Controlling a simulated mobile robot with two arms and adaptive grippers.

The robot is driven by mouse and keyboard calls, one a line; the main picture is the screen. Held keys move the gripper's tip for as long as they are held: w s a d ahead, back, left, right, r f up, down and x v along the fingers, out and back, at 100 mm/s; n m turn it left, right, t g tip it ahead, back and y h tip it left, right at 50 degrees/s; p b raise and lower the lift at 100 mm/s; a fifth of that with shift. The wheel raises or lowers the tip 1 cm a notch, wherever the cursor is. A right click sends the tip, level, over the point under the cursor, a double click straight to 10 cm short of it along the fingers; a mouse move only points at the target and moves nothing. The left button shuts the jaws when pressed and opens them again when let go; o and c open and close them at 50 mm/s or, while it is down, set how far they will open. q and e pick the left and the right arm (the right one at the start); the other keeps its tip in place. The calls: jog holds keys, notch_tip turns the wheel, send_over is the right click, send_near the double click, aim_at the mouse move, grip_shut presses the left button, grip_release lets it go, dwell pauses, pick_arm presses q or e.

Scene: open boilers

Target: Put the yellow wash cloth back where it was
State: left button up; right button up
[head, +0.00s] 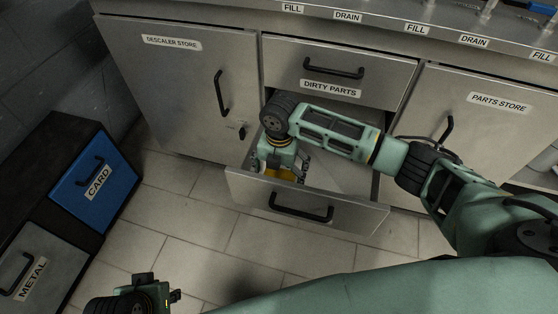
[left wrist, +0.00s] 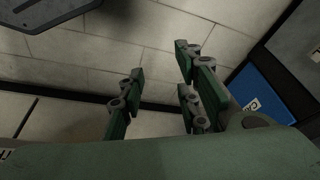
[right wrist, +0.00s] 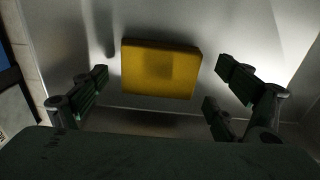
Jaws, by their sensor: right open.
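The yellow wash cloth (right wrist: 160,70) lies flat on the floor of the open lower drawer (head: 345,215), below the drawer marked DIRTY PARTS. Part of the cloth also shows in the head view (head: 279,173), mostly behind my gripper. My right gripper (head: 281,170) reaches down into the drawer over the cloth. It is open, with its fingers on either side of the cloth and visible gaps to it in the right wrist view. My left gripper (left wrist: 158,75) is open and empty, low at the bottom left of the head view, away from the drawer.
The DIRTY PARTS drawer (head: 336,75) above is shut. The DESCALER STORE door (head: 180,85) and PARTS STORE door (head: 480,135) are shut on either side. A blue CARD bin (head: 85,190) and a METAL bin (head: 35,265) stand at left. Tiled floor before the drawer is clear.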

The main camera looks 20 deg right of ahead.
aim_at(279, 176)
pick_arm(q)
notch_tip(279, 176, down, 11)
jog(key=p, duration=0.2)
jog(key=shift+s+r+g+p, duration=0.15)
jog(key=shift+r+g+p, duration=0.05)
jog(key=shift+g+p, duration=0.15)
pick_arm(e)
notch_tip(279, 176, up, 12)
jog(key=shift+f, duration=0.2)
pick_arm(q)
jog(key=shift+d, duration=0.1)
